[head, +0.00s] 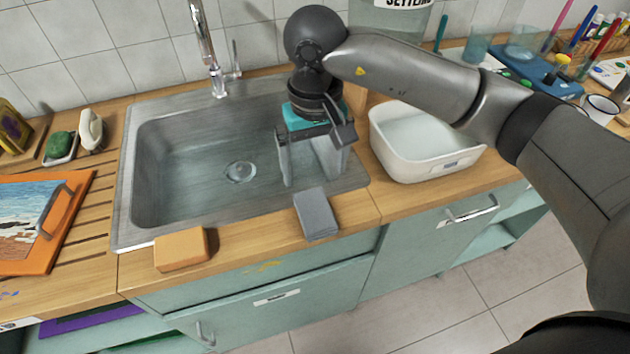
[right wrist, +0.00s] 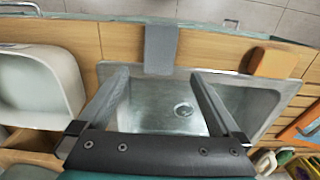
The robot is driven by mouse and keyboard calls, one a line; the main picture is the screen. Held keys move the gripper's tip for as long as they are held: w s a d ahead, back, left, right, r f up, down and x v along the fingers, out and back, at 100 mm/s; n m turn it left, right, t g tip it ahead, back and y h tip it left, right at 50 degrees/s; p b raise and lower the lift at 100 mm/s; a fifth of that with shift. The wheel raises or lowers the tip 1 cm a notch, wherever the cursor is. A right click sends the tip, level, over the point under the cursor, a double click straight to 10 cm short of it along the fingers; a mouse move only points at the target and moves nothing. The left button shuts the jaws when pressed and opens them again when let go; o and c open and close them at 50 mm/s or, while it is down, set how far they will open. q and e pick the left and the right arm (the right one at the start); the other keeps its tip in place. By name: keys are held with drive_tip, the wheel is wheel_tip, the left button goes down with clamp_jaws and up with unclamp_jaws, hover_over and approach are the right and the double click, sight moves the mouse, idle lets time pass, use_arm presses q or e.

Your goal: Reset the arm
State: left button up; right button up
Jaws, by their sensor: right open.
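My right arm comes in from the right in the head view, across the counter. Its gripper (head: 308,180) points down over the right side of the metal sink (head: 150,165). The two fingers are spread apart with nothing between them. In the right wrist view the open right gripper (right wrist: 158,78) shows its fingers over the sink (right wrist: 150,120), one on each side of the picture's middle. My left gripper is not in view.
A white basin (head: 420,165) stands right of the sink, below my arm. The faucet (head: 206,45) rises behind the sink. An orange-framed picture (head: 35,220) lies at left.

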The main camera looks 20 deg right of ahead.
drive_tip(key=shift+r, duration=0.6)
